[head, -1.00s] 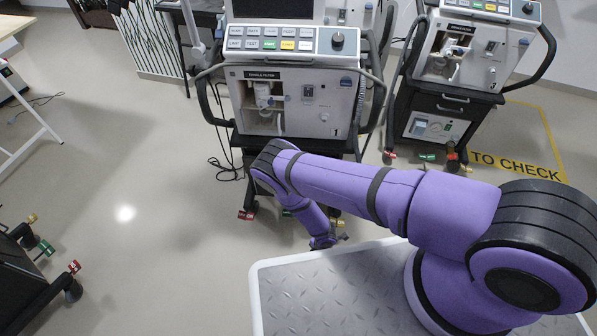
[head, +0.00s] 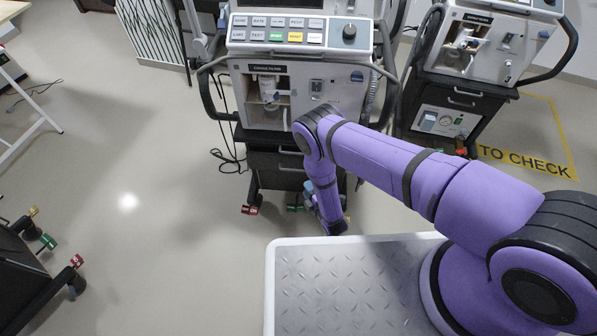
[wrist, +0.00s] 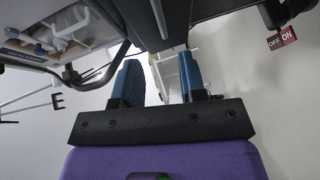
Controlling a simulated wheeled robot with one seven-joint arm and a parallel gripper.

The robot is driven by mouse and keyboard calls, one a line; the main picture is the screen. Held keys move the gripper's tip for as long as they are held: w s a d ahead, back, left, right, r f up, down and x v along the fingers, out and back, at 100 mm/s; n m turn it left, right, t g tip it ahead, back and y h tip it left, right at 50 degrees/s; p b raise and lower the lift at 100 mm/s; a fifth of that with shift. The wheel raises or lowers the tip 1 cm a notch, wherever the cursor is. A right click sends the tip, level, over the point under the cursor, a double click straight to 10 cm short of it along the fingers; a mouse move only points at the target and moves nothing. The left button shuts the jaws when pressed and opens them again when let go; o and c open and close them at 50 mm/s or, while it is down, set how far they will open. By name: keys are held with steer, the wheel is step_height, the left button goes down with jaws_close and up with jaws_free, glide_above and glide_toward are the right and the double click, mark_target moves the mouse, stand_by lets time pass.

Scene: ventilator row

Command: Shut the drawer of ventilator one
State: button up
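The ventilator at the centre (head: 345,97) stands on a dark cart straight ahead of me; I cannot read a number on it. A dark drawer (head: 262,160) with a pale handle shows under its body. My arm hides its right part, so I cannot tell how far out it is. My gripper points down in front of the cart, mostly hidden behind my own wrist in the head view. In the wrist view my gripper (wrist: 163,82) has two blue fingers set apart with nothing between them. Dark cart parts (wrist: 190,12) show close above the fingers.
A second ventilator (head: 480,55) on a dark cart stands at the right, near yellow "TO CHECK" floor marking (head: 525,162). Another cart base (head: 20,270) is at the lower left. Coloured caster tags (head: 250,210) stick out low.

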steer(key=x, duration=1)
jaws_close()
